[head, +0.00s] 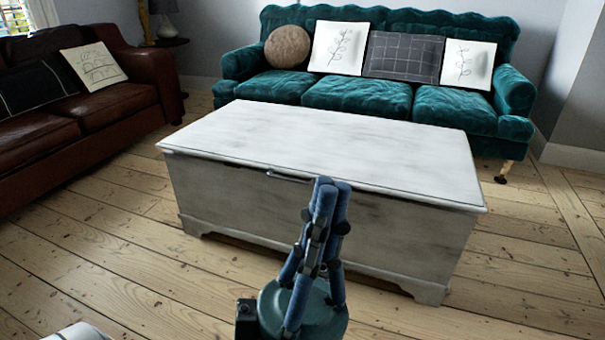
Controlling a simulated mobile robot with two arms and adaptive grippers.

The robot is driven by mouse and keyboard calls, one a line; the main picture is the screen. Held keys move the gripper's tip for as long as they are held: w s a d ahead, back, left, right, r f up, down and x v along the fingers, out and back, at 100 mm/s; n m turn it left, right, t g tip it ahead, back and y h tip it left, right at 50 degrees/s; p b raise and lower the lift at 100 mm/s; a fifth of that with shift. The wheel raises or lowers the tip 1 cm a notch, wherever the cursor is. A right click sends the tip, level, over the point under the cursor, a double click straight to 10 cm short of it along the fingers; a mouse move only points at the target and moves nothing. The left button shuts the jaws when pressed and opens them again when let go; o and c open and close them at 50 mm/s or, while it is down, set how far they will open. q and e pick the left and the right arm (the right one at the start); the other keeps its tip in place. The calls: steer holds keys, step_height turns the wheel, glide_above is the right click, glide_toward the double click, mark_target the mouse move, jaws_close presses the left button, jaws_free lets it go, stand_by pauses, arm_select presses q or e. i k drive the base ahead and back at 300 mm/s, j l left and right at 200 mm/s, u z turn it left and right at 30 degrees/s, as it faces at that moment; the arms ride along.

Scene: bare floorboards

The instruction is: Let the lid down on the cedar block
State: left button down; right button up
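A whitewashed wooden chest (300,225) stands on the floor in the middle of the head view. Its pale lid (330,145) lies flat over the top, down or nearly down. I cannot tell whether a thin gap is left under its front edge. A metal handle (288,176) sits at the lid's front edge. I see no cedar block. My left gripper (332,183) points up in front of the chest, its blue fingertips close together with nothing visible between them. It overlaps the chest front just right of the handle; I cannot tell whether it touches. My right gripper is not in view.
A teal sofa (357,95) with several cushions stands behind the chest. A brown leather sofa (110,100) is at the left. A small side table with a lamp (163,8) stands in the back left corner. Bare floorboards are clear in front of the chest and to its right.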

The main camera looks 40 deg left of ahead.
mark_target(415, 161)
steer(key=i+j+u, duration=0.2)
steer(key=u, duration=0.15)
steer(key=i+j+u, duration=0.35)
steer(key=i+u, duration=0.15)
steer(key=u, duration=0.25)
